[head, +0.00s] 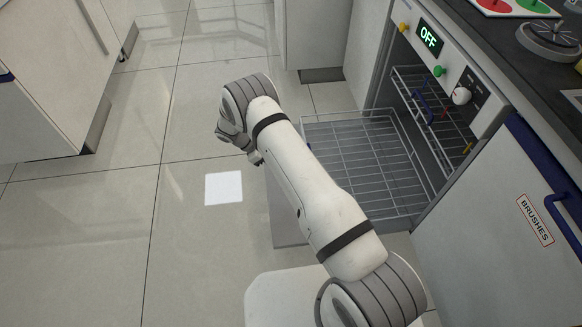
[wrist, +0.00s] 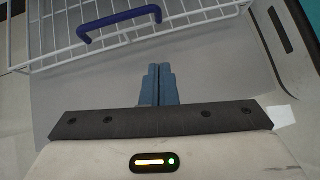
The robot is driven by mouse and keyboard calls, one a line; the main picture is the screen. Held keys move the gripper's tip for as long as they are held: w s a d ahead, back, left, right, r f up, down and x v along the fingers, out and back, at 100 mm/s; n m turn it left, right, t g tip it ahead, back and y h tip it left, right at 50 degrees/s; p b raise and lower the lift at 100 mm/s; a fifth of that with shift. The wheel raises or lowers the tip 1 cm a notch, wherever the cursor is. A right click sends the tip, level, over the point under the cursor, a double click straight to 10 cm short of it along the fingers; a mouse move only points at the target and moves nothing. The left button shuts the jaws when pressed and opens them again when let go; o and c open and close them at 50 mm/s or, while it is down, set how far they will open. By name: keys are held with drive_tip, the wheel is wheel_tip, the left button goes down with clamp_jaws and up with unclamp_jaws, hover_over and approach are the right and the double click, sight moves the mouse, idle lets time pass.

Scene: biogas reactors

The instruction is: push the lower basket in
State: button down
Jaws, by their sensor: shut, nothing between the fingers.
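The lower basket (head: 365,160) is a wire rack, pulled out of the washer over its lowered door (head: 289,233). My arm covers part of its front in the head view. In the wrist view the basket (wrist: 60,40) lies across the top, with a blue handle (wrist: 120,21) on its front. My gripper (wrist: 160,68) is shut and empty, its blue-grey fingers directed at the basket's front. The fingertips show below the handle, slightly right of its middle, with a gap in the picture. In the head view my gripper is mostly hidden behind my wrist.
The washer's front panel (head: 450,70) has an OFF display, coloured buttons and a knob. An upper rack (head: 432,112) sits inside the opening. A cabinet marked BRUSHES (head: 500,215) stands to the right. Open tiled floor (head: 110,220) lies left, with a white square (head: 224,188) on it.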

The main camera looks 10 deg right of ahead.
drive_tip(key=s+d+f+b, duration=0.2)
drive_tip(key=d+f, duration=0.4)
drive_tip(key=d, duration=0.4)
drive_tip(key=shift+d+f+b, duration=0.15)
drive_tip(key=shift+d+b, duration=0.05)
drive_tip(key=shift+b, duration=0.45)
